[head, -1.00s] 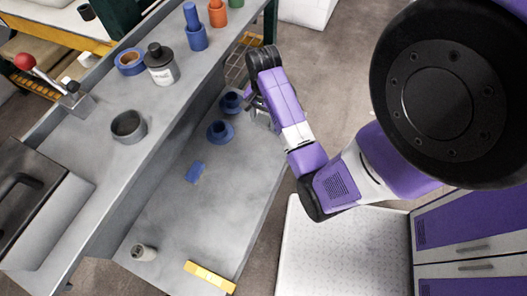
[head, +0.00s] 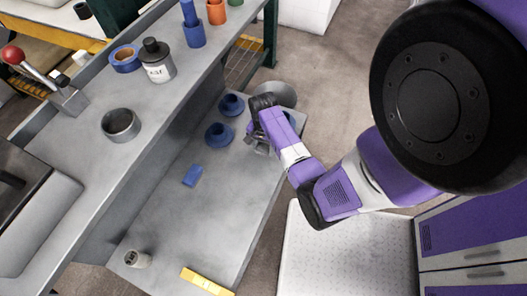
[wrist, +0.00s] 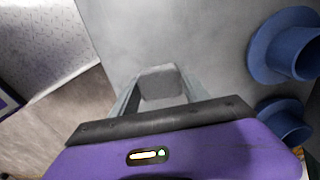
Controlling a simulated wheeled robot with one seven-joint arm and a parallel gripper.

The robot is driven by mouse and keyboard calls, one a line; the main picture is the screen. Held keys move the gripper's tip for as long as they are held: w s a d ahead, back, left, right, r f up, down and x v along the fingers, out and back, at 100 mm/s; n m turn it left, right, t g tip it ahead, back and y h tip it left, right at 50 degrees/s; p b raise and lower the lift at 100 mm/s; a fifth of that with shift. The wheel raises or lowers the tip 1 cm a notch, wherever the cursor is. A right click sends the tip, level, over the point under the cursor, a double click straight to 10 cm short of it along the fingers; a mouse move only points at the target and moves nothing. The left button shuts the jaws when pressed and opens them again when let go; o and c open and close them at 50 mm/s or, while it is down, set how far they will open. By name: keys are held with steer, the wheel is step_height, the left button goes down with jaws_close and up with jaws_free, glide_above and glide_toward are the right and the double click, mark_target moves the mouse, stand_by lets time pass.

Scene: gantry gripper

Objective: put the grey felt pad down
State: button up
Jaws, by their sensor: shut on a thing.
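My gripper (wrist: 160,88) is shut on the grey felt pad (wrist: 162,84), a small grey block shape between its two fingers in the wrist view. The plain grey surface of the lower bench shelf (wrist: 200,35) lies beneath them. I cannot tell whether the pad touches it. In the head view my gripper (head: 256,143) is over the far right part of the lower shelf (head: 190,225), right of two blue flanged parts (head: 219,135). The pad is mostly hidden by the gripper there.
The blue flanged parts also show at the right of the wrist view (wrist: 292,50). A blue block (head: 192,175), a grey cylinder (head: 137,259) and a yellow bar (head: 208,281) lie on the shelf. The raised bench top (head: 75,165) runs along the left. Shelf middle is clear.

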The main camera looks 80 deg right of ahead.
mark_target(264, 152)
steer(key=shift+f, duration=1.3)
steer(key=shift+f, duration=0.2)
steer(key=o, duration=1.3)
steer(key=shift+b, duration=0.4)
